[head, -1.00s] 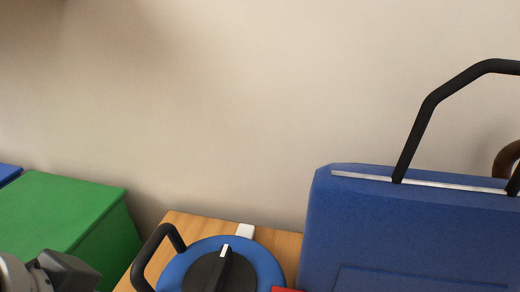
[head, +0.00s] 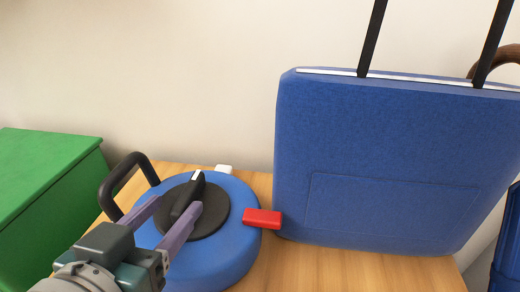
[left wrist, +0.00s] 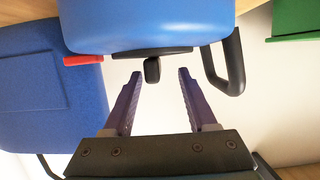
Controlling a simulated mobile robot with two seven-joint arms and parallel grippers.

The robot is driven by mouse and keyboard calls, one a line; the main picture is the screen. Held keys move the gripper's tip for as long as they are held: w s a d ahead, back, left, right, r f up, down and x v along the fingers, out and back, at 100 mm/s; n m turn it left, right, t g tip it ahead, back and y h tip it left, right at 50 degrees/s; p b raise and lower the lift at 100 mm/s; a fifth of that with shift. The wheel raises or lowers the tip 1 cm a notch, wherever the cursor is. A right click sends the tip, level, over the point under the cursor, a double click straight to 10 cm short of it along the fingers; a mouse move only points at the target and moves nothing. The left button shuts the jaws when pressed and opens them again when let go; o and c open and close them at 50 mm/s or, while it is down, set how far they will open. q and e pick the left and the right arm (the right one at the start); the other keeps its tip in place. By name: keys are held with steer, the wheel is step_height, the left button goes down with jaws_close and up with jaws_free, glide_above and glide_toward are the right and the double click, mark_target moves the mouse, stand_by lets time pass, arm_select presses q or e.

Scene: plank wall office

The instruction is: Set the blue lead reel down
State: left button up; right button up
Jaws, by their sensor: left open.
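The blue lead reel (head: 236,240) appears to rest on the wooden table, with a black handle (head: 118,183) at its left and a black hub with a raised knob (head: 188,197). My left gripper (head: 178,204) is open, its two purple fingers pointing at the knob. In the left wrist view, the knob (left wrist: 152,71) sits between the open fingertips (left wrist: 160,73), with a gap on each side. That view also shows the reel's blue body (left wrist: 150,25) beyond the fingertips. My gripper hides part of the reel's near left side. My right gripper is out of view.
A large blue case (head: 390,150) with tall black handles stands just right of the reel. A small red block (head: 263,219) lies between them, and a white piece (head: 224,169) shows behind the reel. A green box (head: 40,180) is at left. Bare wooden tabletop (head: 340,272) shows in front of the case.

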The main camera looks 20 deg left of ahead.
mark_target(197, 183)
arm_select(q)
steer(key=x, duration=0.7)
steer(key=shift+w+d+r, duration=0.25)
steer(key=shift+w+d, duration=0.05)
steer(key=shift+w, duration=0.2)
steer(key=shift+s, duration=0.1)
steer(key=shift+c, duration=0.9)
jaws_close()
